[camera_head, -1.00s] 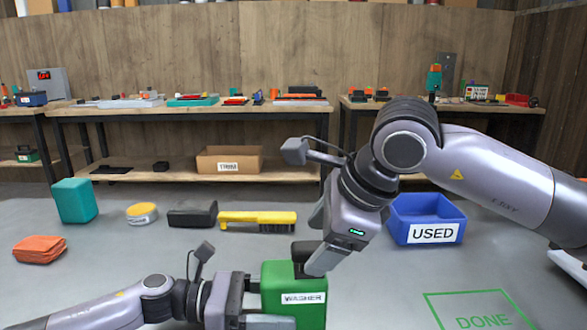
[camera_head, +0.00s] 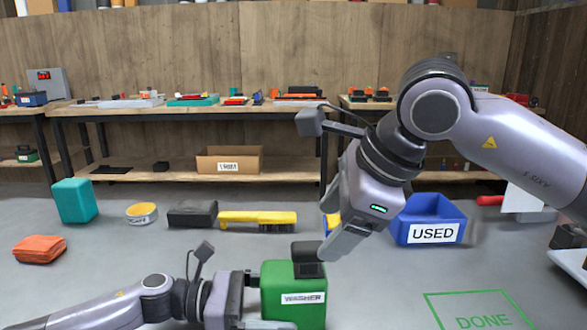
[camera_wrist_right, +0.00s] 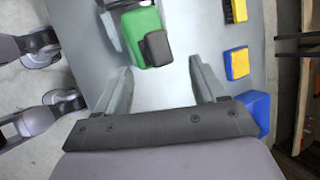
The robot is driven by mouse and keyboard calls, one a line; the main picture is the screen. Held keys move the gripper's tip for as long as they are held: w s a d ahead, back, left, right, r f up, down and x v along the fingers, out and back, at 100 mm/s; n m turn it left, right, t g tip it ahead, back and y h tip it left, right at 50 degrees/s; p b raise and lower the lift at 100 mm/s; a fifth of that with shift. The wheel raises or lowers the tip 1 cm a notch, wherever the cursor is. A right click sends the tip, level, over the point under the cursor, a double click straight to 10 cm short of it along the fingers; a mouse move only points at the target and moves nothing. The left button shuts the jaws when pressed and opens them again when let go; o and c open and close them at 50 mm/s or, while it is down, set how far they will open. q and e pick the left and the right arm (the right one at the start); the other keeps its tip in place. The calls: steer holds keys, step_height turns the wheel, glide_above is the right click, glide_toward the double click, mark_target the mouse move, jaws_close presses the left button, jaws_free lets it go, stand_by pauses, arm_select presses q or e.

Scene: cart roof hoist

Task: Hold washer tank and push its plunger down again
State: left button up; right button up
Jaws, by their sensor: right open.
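The green washer tank (camera_head: 280,290) stands upright on the grey surface at the bottom centre of the head view, its label facing me. Its black plunger (camera_head: 308,262) sits on top at the right side; how far down it is I cannot tell. My left gripper (camera_head: 258,298) has its fingers around the tank's left side. My right gripper (camera_head: 345,245) is open and empty, up and to the right of the plunger, apart from it. In the right wrist view the tank (camera_wrist_right: 137,30) and plunger (camera_wrist_right: 157,48) lie beyond the open fingers (camera_wrist_right: 160,80).
A blue USED bin (camera_head: 428,235) stands right of my right gripper. A yellow brush (camera_head: 250,217), black block (camera_head: 192,214), yellow tin (camera_head: 142,212), teal block (camera_head: 74,200) and orange cloths (camera_head: 40,249) lie behind and left. The green DONE outline (camera_head: 480,310) at front right is empty.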

arm_select(q)
steer(key=shift+a, duration=0.1)
steer(key=shift+s+a+r+b, duration=0.15)
steer(key=shift+a+r, duration=0.15)
steer(key=shift+a, duration=1)
steer(key=shift+a+r+b, duration=0.15)
steer(key=shift+a+r, duration=0.2)
steer(key=shift+a, duration=0.95)
steer(key=shift+s+a+r+b, duration=0.15)
steer(key=shift+a+r, duration=0.15)
steer(key=shift+a, duration=1)
